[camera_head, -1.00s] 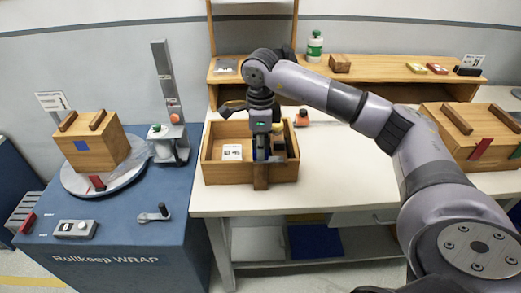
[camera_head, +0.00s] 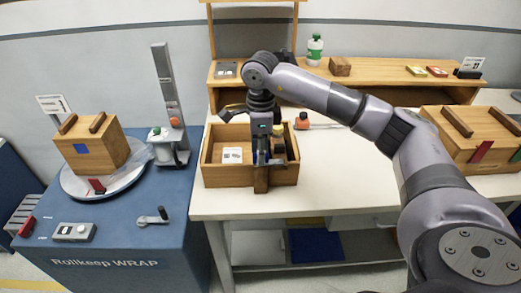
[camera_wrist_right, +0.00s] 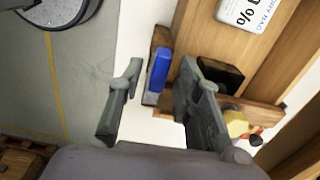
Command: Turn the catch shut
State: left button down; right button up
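The open wooden box (camera_head: 225,175) stands on the white table. A brown wooden upright (camera_head: 261,182) is on the middle of its front wall. In the right wrist view the blue catch (camera_wrist_right: 158,70) sits by the end of this upright, with a small grey tip. My right gripper (camera_head: 263,160) is over the box's front wall, pointing down. In the wrist view its two fingers (camera_wrist_right: 161,66) are apart, one on each side of the catch, with a gap visible on both sides. My left gripper is out of view.
Inside the box are a white label card (camera_head: 232,155), a dark block (camera_wrist_right: 220,75) and a yellow piece (camera_wrist_right: 236,123). An orange-topped item (camera_head: 302,121) lies behind on the table. A wrapping machine with a turntable (camera_head: 75,188) stands left. Table room right of the box is clear.

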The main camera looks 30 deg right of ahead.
notch_tip(320, 180, up, 12)
dwell(0.7)
dwell(0.4)
